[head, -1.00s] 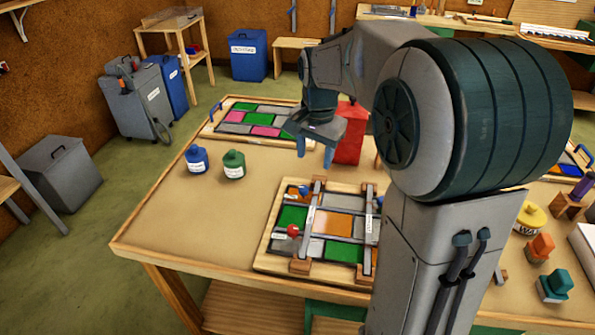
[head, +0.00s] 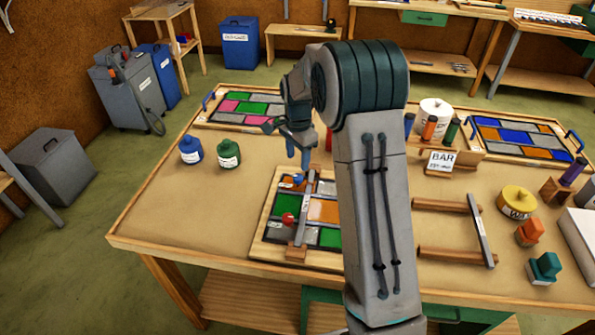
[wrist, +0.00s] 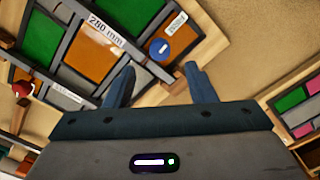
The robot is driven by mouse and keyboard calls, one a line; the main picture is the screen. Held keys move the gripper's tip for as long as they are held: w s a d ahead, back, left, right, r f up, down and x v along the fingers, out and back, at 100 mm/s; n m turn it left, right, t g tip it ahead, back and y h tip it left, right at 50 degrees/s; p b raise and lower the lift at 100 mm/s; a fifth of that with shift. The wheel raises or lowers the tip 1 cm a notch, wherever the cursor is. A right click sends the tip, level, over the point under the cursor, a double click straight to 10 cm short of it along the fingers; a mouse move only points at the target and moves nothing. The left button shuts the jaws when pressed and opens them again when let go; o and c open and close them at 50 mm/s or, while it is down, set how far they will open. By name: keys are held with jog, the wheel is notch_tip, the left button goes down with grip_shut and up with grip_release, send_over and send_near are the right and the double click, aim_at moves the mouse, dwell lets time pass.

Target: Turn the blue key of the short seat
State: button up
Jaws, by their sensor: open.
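The blue key (head: 298,179) is a round blue knob near the far end of the leaded panel (head: 262,235) on the table. In the wrist view the blue key (wrist: 164,48) is a disc with a pale line across it, beside a small label. A red knob (head: 288,218) sits nearer the front of the panel; it also shows in the wrist view (wrist: 23,90). My gripper (head: 298,153) hangs over the panel's far edge, close to the blue key. In the wrist view my gripper (wrist: 159,76) is open and empty, with the blue key just beyond the fingertips. My arm hides the panel's right part.
A metal bar (head: 303,220) crosses the panel. A wooden rack with a bar (head: 482,230) lies to the right. Another panel (head: 240,108) lies behind. The table's front left is clear.

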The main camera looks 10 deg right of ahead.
aim_at(298, 176)
notch_tip(298, 176, down, 7)
jog(key=shift+r+p, duration=0.1)
jog(key=shift+p, duration=0.35)
jog(key=c, duration=1)
jog(key=shift+o, duration=0.2)
